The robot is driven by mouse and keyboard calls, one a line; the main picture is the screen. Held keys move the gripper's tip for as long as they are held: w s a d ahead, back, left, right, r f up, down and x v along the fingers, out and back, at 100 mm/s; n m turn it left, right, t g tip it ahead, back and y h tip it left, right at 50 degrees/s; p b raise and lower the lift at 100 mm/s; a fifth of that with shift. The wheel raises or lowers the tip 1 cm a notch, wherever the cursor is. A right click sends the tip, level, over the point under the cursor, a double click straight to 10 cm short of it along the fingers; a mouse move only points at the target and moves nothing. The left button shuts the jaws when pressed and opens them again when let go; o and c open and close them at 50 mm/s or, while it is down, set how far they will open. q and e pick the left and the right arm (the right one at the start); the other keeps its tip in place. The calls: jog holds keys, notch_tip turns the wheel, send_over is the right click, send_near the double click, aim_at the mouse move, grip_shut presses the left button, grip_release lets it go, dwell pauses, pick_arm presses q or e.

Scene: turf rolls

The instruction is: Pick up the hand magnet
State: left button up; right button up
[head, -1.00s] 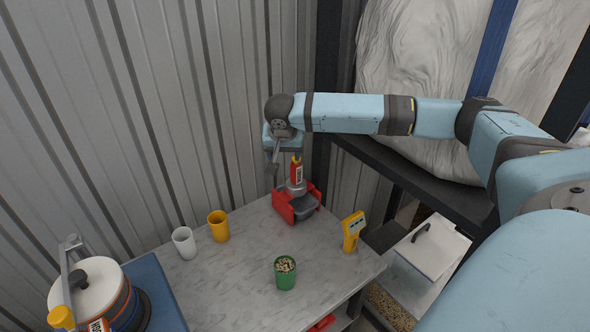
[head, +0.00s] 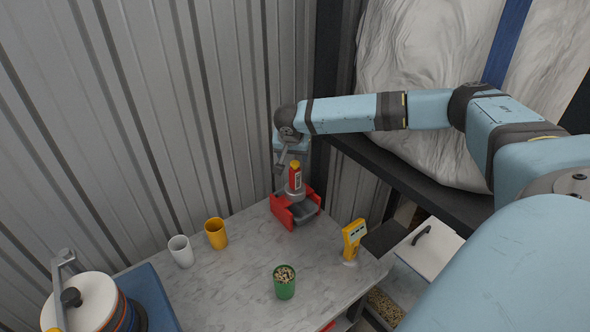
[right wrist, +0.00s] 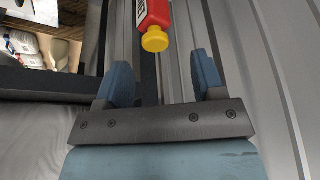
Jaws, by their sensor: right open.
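A red upright handle with a yellow end and a white label, which looks like the hand magnet (head: 295,180), stands at a red and dark grey holder (head: 283,212) at the back of the grey table. I cannot tell how its lower end sits there. My right gripper (head: 284,164) is at the handle's upper end, its fingers mostly hidden in the head view. In the right wrist view, the open gripper (right wrist: 160,80) has two blue fingers apart with nothing between them. The handle's yellow end (right wrist: 155,40) shows just beyond the fingers. My left gripper is out of view.
The grey table (head: 225,280) bears a white cup (head: 181,251), a yellow cup (head: 216,233), a green cup with small bits (head: 285,283) and a yellow device (head: 353,238). A corrugated wall (head: 150,130) stands close behind. A dark shelf (head: 410,172) lies under my right arm.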

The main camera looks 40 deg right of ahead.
aim_at(295, 163)
jog(key=shift+d+f, duration=0.15)
jog(key=shift+f, duration=0.25)
jog(key=x, duration=0.1)
jog(key=p+x, duration=0.1)
jog(key=x, duration=0.1)
jog(key=shift+s+f+p, duration=0.15)
jog(key=shift+f+p, duration=0.15)
jog(key=shift+f, duration=0.05)
jog(key=shift+d+f, duration=0.1)
jog(key=shift+f, duration=0.25)
jog(key=shift+c, duration=0.5)
jog(key=shift+r, duration=0.1)
jog(key=c, duration=0.4)
grip_shut()
